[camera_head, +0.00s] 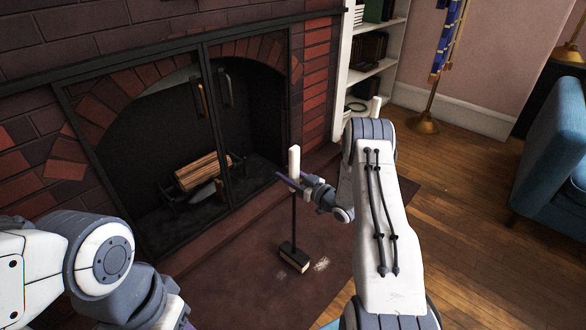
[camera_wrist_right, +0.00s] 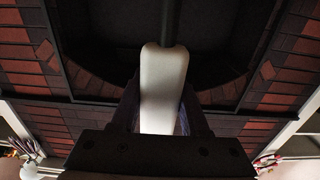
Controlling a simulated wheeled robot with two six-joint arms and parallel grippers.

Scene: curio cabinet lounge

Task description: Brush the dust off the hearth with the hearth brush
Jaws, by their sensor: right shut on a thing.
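The hearth brush has a white handle (camera_head: 294,160), a thin black shaft and a dark head with pale bristles (camera_head: 294,258). The white handle also fills the middle of the right wrist view (camera_wrist_right: 163,85). The brush head is at the dark hearth (camera_head: 225,285); whether the bristles touch it is hard to tell. A pale dust patch (camera_head: 321,264) lies just right of the head, and a fainter one (camera_head: 279,278) lies left of it. My left arm is at lower left, its gripper mostly cut off.
A brick fireplace with a black-framed front (camera_head: 213,130) and a log grate (camera_head: 202,172) stands behind the hearth. A white bookcase (camera_head: 375,65), a brass-footed stand (camera_head: 425,122) and a blue armchair (camera_head: 555,150) are at right. Wood floor between them is clear.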

